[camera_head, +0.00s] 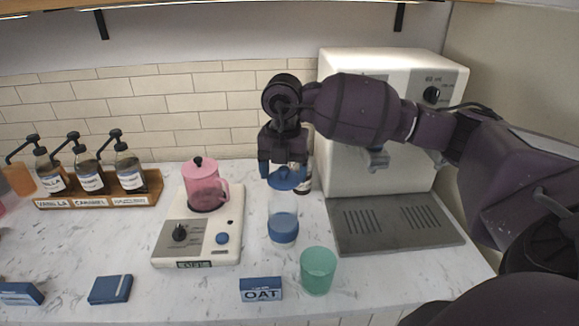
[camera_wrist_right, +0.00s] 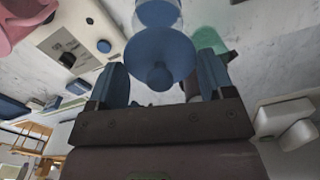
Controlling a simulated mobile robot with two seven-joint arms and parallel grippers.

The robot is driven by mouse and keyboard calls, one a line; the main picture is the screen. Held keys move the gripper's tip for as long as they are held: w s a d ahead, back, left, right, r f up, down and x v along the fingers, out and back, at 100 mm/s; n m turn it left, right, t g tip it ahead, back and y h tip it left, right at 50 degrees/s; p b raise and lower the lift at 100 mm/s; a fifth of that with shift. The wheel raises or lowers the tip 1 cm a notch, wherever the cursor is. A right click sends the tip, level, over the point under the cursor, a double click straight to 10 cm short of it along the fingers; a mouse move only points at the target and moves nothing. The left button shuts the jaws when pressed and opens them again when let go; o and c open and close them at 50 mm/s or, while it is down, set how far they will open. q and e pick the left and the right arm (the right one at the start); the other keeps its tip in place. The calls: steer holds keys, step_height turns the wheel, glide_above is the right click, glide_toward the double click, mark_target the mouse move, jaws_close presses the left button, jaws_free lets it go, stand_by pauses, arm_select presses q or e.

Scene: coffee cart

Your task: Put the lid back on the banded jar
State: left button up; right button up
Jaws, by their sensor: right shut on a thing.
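The banded jar (camera_head: 283,208) is clear with a blue band low around it and stands upright on the marble counter, right of the scale. My right gripper (camera_head: 281,168) points down over the jar and is shut on the blue lid (camera_head: 288,181). In the right wrist view the lid (camera_wrist_right: 160,52) shows between the fingers of my right gripper (camera_wrist_right: 162,82), with part of the jar (camera_wrist_right: 157,13) beyond. My left gripper is not in view.
A white scale (camera_head: 197,240) bears a pink press pot (camera_head: 204,187). A green cup (camera_head: 318,270) and an OAT sign (camera_head: 261,290) stand in front of the jar. A dark-labelled bottle (camera_head: 304,176) is close behind. The coffee machine (camera_head: 350,180) is at right.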

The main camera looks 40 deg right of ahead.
steer(key=shift+w+a, duration=0.15)
steer(key=shift+a, duration=0.1)
steer(key=shift+f, duration=0.15)
steer(key=shift+d+f+b, duration=0.1)
steer(key=shift+f+b, duration=0.25)
steer(key=shift+f, duration=0.05)
step_height(320, 180, down, 5)
steer(key=b, duration=0.2)
steer(key=shift+f+b, duration=0.15)
steer(key=shift+b, duration=0.25)
stand_by(0.9)
steer(key=shift+f, duration=0.15)
stand_by(1.2)
steer(key=o, duration=0.9)
